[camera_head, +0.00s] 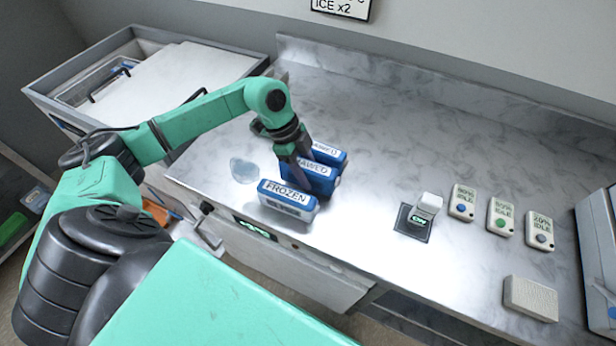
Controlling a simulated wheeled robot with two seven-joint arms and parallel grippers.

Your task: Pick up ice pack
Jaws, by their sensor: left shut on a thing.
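Several blue and white ice packs stand close together on the marble counter. The front pack (287,200) is labelled "FROZEN". Behind it is a middle pack (318,177) whose label, partly hidden by my gripper, seems to end in "AWED". A back pack (331,153) is partly covered, with its label partly readable. My left gripper (297,178) reaches down from above at the middle pack and is shut on it. Its fingertips are hard to see against the pack. I cannot tell whether this pack is lifted off the counter. My right gripper is not in view.
A clear puddle-like patch (243,170) lies left of the packs. A small dark stand with a white block (429,204) is to the right, then several labelled tags (501,216) and a pale block (531,298). An open-topped chest (150,85) stands at left.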

